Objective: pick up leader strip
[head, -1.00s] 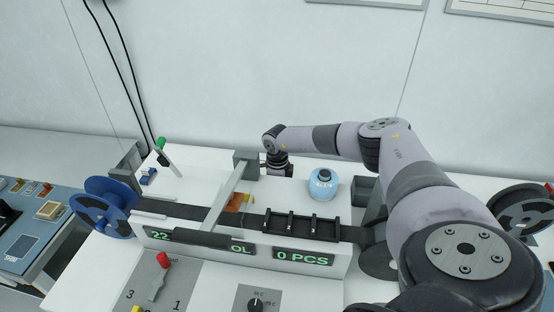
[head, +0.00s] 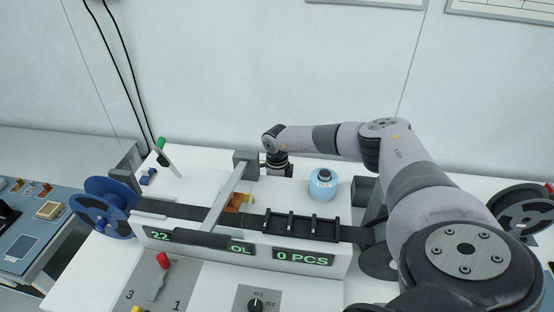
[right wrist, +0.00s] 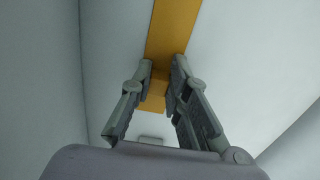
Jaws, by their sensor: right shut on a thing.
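The leader strip looks like the orange-yellow band (right wrist: 172,25) in the right wrist view, running from the top edge down between my fingers. My right gripper (right wrist: 162,66) is shut on its lower part, with one finger on each side. In the head view, an orange piece (head: 235,202) shows beside the dark tape track, partly hidden by the slanting grey bar. My right arm reaches in from the right there; its wrist (head: 278,160) is behind the machine, and the fingers are not clearly seen. My left gripper is not in view.
A blue reel (head: 105,208) stands at the left end of the machine. A grey bar (head: 228,193) crosses the track. A black slotted rail (head: 302,226) and a small blue-and-white canister (head: 323,184) are right of it. A dark reel (head: 525,214) stands far right.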

